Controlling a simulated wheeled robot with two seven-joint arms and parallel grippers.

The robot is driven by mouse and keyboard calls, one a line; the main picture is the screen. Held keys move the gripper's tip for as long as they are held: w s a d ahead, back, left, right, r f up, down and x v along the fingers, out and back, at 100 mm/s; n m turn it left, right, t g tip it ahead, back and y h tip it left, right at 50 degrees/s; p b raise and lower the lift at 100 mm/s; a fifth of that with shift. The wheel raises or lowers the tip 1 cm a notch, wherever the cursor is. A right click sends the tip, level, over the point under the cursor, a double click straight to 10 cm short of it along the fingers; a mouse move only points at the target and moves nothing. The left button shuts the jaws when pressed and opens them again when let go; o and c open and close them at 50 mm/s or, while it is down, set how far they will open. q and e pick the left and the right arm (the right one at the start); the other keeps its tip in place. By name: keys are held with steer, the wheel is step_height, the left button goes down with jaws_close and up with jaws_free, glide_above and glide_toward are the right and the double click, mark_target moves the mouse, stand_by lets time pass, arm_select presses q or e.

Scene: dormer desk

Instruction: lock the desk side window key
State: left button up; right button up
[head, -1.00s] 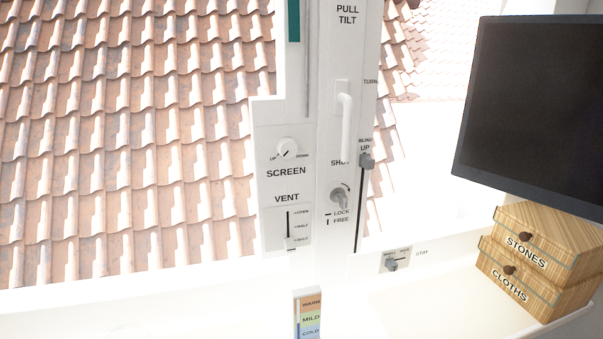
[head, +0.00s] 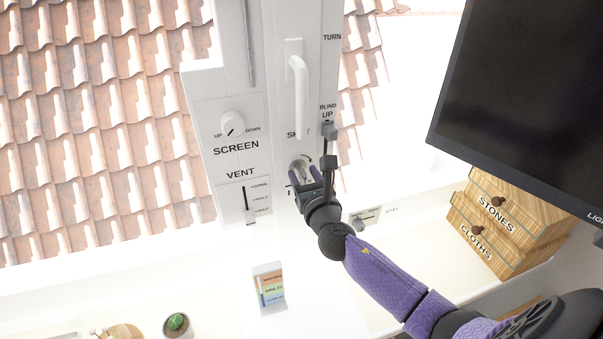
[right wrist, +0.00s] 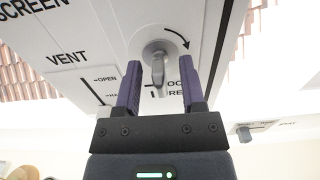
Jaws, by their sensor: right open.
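The window key (right wrist: 158,68) is a grey key in a round lock plate on the white window post, below the white handle (head: 299,88). In the right wrist view its grip hangs down, nearly upright, between my fingers. A curved arrow and partly covered lettering show beside it. My right gripper (right wrist: 158,88) is open, with one purple finger on each side of the key, and I see gaps on both sides. In the head view the right gripper (head: 309,177) covers part of the lock plate (head: 300,164). My left gripper is not in view.
The blind slider (head: 329,131) and its track run close to the right gripper. The screen knob (head: 232,123) and vent slider (head: 249,214) are left. The stay latch (head: 364,219), monitor (head: 530,100) and wooden drawers (head: 497,222) are right. A cactus (head: 176,322) stands below.

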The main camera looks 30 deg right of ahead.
steer(key=shift+w, duration=0.45)
jaws_close()
steer(key=shift+m, duration=0.3)
steer(key=m, duration=0.4)
steer(key=shift+s+d+f+m+b, duration=0.1)
steer(key=shift+d+m+b, duration=0.1)
steer(key=shift+m+b, duration=0.15)
steer(key=m, duration=0.4)
steer(key=shift+d+m+b, duration=0.15)
steer(key=shift+m+b, duration=0.1)
steer(key=shift+b, duration=0.1)
steer(key=m, duration=0.4)
steer(key=shift+d+f, duration=0.1)
steer(key=shift+f, duration=0.1)
steer(key=shift+f+m, duration=0.15)
steer(key=shift+m, duration=1.85)
